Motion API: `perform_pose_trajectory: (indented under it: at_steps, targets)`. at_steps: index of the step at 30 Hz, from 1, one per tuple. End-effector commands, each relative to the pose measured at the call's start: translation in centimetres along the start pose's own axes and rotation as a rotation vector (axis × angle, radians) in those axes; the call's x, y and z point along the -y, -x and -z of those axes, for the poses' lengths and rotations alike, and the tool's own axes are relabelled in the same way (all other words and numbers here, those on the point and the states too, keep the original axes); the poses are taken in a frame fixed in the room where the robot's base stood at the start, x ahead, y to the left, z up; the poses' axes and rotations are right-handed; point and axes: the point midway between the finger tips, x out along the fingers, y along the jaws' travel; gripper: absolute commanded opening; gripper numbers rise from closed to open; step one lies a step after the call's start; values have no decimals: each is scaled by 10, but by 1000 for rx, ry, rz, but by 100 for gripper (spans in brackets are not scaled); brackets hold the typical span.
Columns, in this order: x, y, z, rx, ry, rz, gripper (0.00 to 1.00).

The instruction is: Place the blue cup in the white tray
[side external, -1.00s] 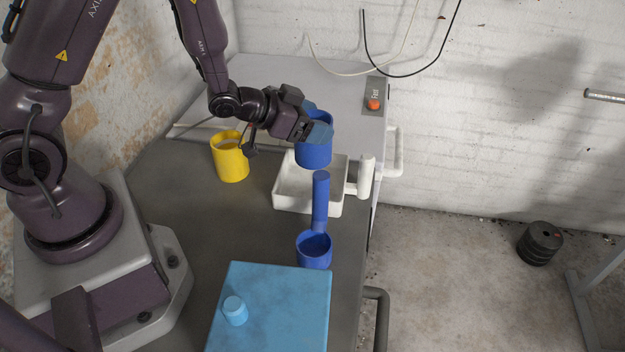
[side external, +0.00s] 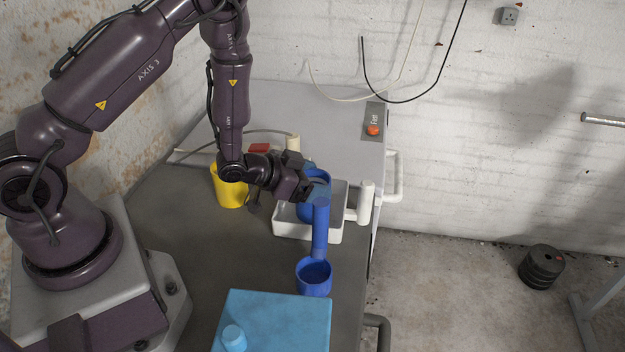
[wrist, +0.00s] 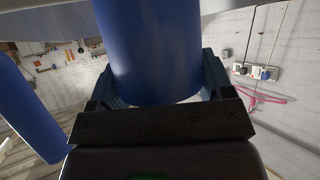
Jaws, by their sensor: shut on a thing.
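The blue cup (side external: 311,207) is upright between the fingers of my gripper (side external: 318,182). In the side view it is down within the outline of the white tray (side external: 338,232). Its lower part is partly hidden behind a blue handle, so I cannot tell whether it touches the tray floor. In the wrist view the blue cup (wrist: 150,50) fills the space between my gripper's fingers (wrist: 155,95), which close on it from both sides.
A blue ladle-like scoop (side external: 314,276) stands in front of the tray, its handle (side external: 320,230) rising upright. A yellow mug (side external: 229,190) is left of the tray, partly behind my wrist. A light-blue box with a knob (side external: 275,320) is at the front. A white handle (side external: 366,202) is right of the tray.

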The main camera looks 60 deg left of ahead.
Motion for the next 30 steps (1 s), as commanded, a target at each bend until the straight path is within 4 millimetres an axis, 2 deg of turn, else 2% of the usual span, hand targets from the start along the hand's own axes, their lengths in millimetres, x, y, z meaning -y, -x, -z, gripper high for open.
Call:
perform_pose_trajectory:
  at_steps: [2,3,6,17,27,30]
  targets:
    - [0,-1,-2,0,0,0,34]
    - [0,-1,-3,0,0,0,78]
    - [0,-1,-2,0,0,0,99]
    - [0,2,1,0,1,1,99]
    - [1,58,1,0,3,4,99]
    - [1,69,1,1,2,3,99]
